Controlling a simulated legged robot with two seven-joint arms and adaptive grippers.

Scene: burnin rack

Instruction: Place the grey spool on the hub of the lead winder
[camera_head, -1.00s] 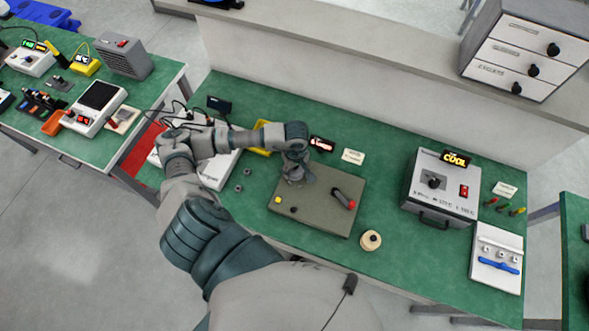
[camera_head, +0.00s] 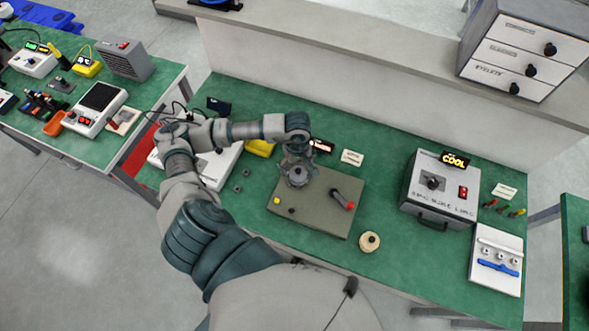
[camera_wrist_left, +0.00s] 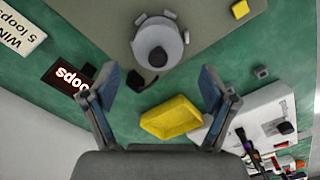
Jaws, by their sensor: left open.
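The lead winder (camera_head: 320,222) is a grey-olive plate on the green bench, with a red-tipped crank (camera_head: 341,199) on its right side. A round grey piece with a dark centre, which looks like the grey spool (camera_head: 297,178), sits at the winder's hub near its back left corner; it also shows in the left wrist view (camera_wrist_left: 140,45). The hub itself is hidden under it. My left gripper (camera_head: 298,160) is above this piece. My right gripper is out of view.
A yellow bin (camera_wrist_left: 172,118) and a lit red display (camera_head: 322,146) lie behind the winder. A cream spool (camera_head: 369,242) stands at its front right. A grey box with a COOL display (camera_head: 440,190) is further right. Green bench between them is clear.

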